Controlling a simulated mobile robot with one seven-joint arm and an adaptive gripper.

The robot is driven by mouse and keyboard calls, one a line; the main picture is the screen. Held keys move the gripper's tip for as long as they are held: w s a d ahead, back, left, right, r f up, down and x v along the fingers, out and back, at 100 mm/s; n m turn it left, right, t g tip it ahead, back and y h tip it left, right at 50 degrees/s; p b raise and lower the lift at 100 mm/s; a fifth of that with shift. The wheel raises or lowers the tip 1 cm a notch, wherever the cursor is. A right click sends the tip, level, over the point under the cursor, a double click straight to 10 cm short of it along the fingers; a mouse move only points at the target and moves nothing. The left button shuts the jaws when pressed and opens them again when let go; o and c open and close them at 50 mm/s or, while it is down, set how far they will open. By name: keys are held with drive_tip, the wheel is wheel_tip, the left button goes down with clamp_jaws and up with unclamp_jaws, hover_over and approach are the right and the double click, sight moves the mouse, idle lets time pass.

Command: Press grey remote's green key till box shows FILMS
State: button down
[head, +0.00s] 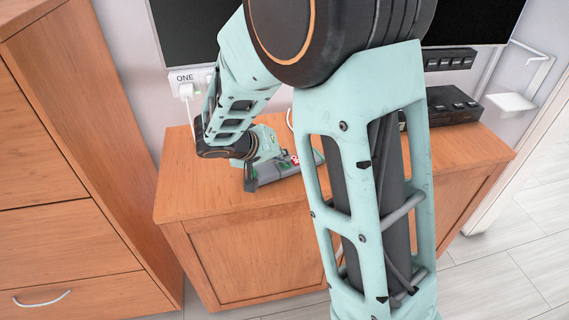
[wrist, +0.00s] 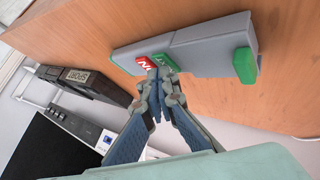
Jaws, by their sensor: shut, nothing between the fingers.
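The grey remote (head: 275,172) lies on the wooden cabinet top. In the wrist view the remote (wrist: 205,48) has a red key (wrist: 148,63) with white lettering, a green key (wrist: 167,66) beside it and green ends. My gripper (wrist: 164,75) is shut and empty, its fingertips at the green key and partly covering it. I cannot tell if they touch or press it. In the head view my arm hides part of the remote. The black box (wrist: 88,82) shows a label that seems to read SPORT, upside down; in the head view the box (head: 453,103) stands at the right.
A dark screen (head: 185,30) hangs on the wall behind, with a black wall unit (head: 450,59) below its right part. A white socket marked ONE (head: 185,78) is at the left. A tall wooden drawer unit (head: 60,180) stands left. The cabinet top (head: 195,190) is bare at its left.

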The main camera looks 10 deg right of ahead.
sight(283, 165)
drive_tip(key=shift+f, duration=0.15)
idle(0.7)
drive_tip(key=shift+r, duration=0.8)
drive_tip(key=shift+r+p, duration=1.1)
drive_tip(key=shift+r, duration=1.45)
